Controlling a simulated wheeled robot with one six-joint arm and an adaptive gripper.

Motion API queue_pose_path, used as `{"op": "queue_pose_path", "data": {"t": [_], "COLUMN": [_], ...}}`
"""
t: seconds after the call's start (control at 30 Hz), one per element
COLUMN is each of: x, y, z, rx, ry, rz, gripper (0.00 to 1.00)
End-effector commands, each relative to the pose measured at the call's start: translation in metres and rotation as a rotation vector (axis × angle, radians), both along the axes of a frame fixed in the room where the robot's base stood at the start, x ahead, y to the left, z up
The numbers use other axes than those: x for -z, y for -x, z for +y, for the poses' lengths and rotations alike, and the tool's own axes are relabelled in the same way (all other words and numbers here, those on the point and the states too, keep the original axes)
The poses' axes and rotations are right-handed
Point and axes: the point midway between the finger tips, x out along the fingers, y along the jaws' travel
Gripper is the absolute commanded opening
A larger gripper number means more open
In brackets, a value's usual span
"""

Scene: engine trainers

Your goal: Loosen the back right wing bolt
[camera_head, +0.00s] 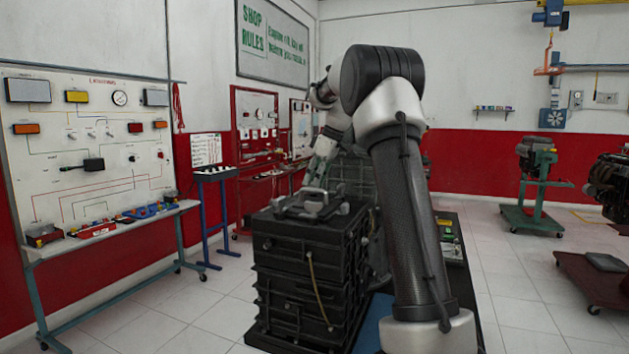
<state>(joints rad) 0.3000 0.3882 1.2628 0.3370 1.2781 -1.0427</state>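A black ribbed block (300,262) stands at the centre, with a grey metal fitting (302,203) on its top. Wing bolts are too small to tell apart here, and I cannot make out the back right one. My gripper (317,182) points down over the back part of the block's top, close to the fitting. I cannot tell whether it touches anything. Its fingers are small and blend with the parts behind, so their opening is unclear. My arm covers the area right of the block.
A thin yellowish tube (317,285) hangs down the block's front. A white trainer board (88,140) on a stand with a shelf is at the left. A blue stand (213,215) is behind it. Engines on green (533,215) and red carts are at the right. Floor between is clear.

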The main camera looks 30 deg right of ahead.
Motion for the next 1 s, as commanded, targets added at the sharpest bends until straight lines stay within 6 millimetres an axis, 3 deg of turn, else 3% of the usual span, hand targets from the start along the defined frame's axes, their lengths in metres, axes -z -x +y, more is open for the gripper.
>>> {"op": "queue_pose_path", "data": {"t": [0.3, 0.43, 0.8, 1.0], "x": [0.000, -0.009, -0.081, -0.105], "y": [0.000, 0.003, 0.026, 0.034], "z": [0.000, -0.002, -0.022, -0.028], "rx": [0.001, 0.002, 0.003, 0.001], "ry": [-0.001, -0.001, 0.000, 0.000], "rz": [0.001, 0.000, -0.003, 0.000], "gripper": [0.36, 0.36, 0.36, 0.36]}}
